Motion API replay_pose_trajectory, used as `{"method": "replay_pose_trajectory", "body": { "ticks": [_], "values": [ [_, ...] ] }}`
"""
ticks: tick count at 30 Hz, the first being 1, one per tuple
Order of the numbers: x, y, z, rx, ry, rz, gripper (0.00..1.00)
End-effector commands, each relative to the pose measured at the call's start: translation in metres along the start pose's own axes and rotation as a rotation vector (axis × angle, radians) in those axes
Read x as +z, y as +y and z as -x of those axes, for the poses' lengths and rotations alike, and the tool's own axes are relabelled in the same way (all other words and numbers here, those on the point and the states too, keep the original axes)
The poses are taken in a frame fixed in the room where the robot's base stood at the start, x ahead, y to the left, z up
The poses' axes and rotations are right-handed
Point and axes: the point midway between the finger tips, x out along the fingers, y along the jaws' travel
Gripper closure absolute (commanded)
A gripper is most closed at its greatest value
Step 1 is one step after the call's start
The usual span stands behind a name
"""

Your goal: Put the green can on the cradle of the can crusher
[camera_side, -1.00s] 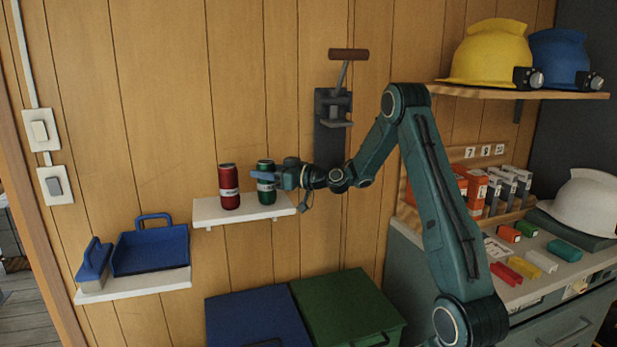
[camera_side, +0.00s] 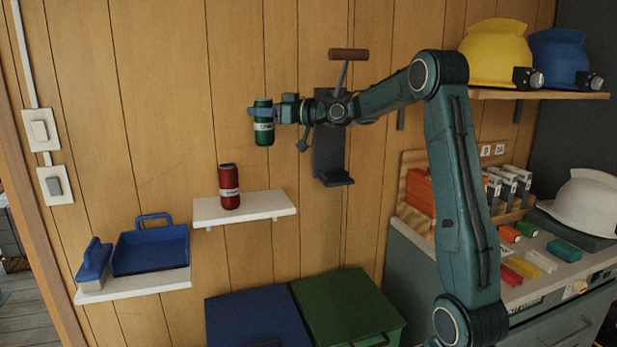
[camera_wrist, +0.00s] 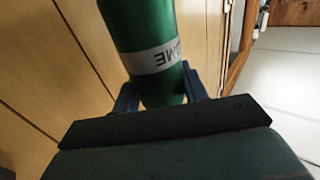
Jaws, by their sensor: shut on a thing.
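My gripper (camera_side: 264,112) is shut on the green can (camera_side: 263,131) and holds it upright in the air, above and right of the red can. In the wrist view the green can (camera_wrist: 147,30), with its white label band, stands between the two blue fingers (camera_wrist: 161,95). The can crusher (camera_side: 329,160) is fixed to the wood wall right of the can, with a brown handle (camera_side: 348,54) on top and a dark ledge, its cradle (camera_side: 335,178), at the bottom. My wrist hides part of the crusher's upper half.
The red can (camera_side: 229,187) stands on a white wall shelf (camera_side: 258,209) below. A blue dustpan (camera_side: 150,250) and brush (camera_side: 94,262) are lower left. Blue (camera_side: 255,318) and green (camera_side: 350,305) bins stand below. Helmets sit on the right-hand shelf (camera_side: 530,94).

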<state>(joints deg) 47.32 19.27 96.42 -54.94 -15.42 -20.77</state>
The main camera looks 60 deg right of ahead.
Motion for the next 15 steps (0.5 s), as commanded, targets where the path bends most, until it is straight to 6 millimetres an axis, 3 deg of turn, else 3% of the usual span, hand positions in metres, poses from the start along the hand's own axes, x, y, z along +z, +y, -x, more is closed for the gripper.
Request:
{"method": "replay_pose_trajectory", "body": {
  "ticks": [6, 15],
  "values": [
    [-0.026, 0.0, 0.0, -0.001, 0.002, 0.002, 0.93],
    [-0.033, 0.0, 0.0, -0.001, 0.0, 0.0, 0.93]
  ]
}}
